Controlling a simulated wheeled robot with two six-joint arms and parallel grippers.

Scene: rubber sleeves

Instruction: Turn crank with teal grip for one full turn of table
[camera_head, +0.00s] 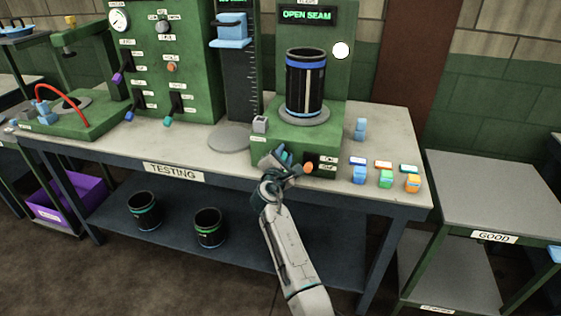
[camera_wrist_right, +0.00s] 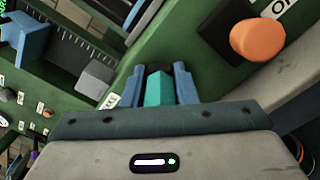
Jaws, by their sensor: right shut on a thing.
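The teal grip (camera_wrist_right: 159,87) of the crank sits between the two blue fingers of my right gripper (camera_wrist_right: 158,88) in the right wrist view, and the gripper is shut on it. In the head view my right gripper (camera_head: 284,160) is at the front of the green machine base (camera_head: 310,133), and it hides most of the crank. On that base is the round grey turntable (camera_head: 305,116). A black sleeve with blue bands (camera_head: 305,82) stands upright on it, with a pale vertical seam facing front. My left gripper is not in view.
An orange knob (camera_head: 308,168) is just right of my gripper, and it also shows in the wrist view (camera_wrist_right: 258,40). Several small coloured blocks (camera_head: 386,179) stand on the testing bench (camera_head: 225,162) at right. The screen (camera_head: 306,15) reads "OPEN SEAM".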

